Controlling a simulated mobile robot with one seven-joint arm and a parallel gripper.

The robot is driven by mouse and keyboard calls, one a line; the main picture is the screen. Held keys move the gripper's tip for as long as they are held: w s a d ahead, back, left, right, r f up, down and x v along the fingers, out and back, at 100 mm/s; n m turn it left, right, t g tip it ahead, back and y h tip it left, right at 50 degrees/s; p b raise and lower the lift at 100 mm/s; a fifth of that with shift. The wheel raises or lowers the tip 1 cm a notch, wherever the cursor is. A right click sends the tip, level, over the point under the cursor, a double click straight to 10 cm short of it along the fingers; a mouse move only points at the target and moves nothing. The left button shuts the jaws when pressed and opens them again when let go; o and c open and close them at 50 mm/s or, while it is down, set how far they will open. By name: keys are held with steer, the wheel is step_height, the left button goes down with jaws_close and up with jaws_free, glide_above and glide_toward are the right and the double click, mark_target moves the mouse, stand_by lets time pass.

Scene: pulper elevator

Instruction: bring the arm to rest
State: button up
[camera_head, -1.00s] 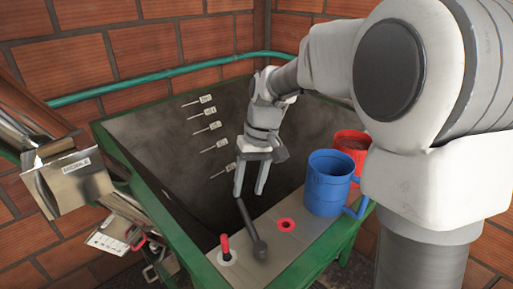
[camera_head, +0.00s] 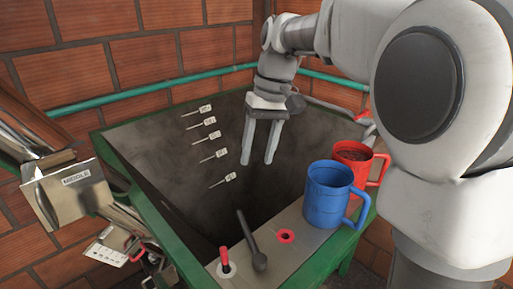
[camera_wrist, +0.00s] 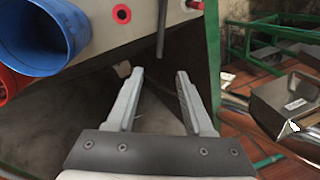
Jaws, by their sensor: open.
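My gripper (camera_head: 259,160) is open and empty, pointing down over the dark hopper (camera_head: 165,150) in the head view. Its two fingers (camera_wrist: 158,85) are apart in the wrist view, with nothing between them. My arm reaches in from the right and bends down above the hopper.
A blue pitcher (camera_head: 326,198) and a red pitcher with dark contents (camera_head: 352,154) stand on the ledge at right. A red-tipped switch (camera_head: 225,261) and a red ring (camera_head: 286,236) are on the ledge. A metal chute box (camera_head: 72,192) is at left. Brick walls close the back.

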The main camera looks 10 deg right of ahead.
steer(key=s+d+f+m+t+h, duration=0.1)
steer(key=s+d+f+t, duration=0.1)
steer(key=s, duration=0.8)
steer(key=s+d+f+m+t+h, duration=0.1)
steer(key=s+d+t, duration=0.3)
steer(key=s, duration=0.6)
steer(key=shift+d+f+m, duration=0.3)
steer(key=shift+d+f, duration=0.3)
steer(key=shift+f, duration=0.1)
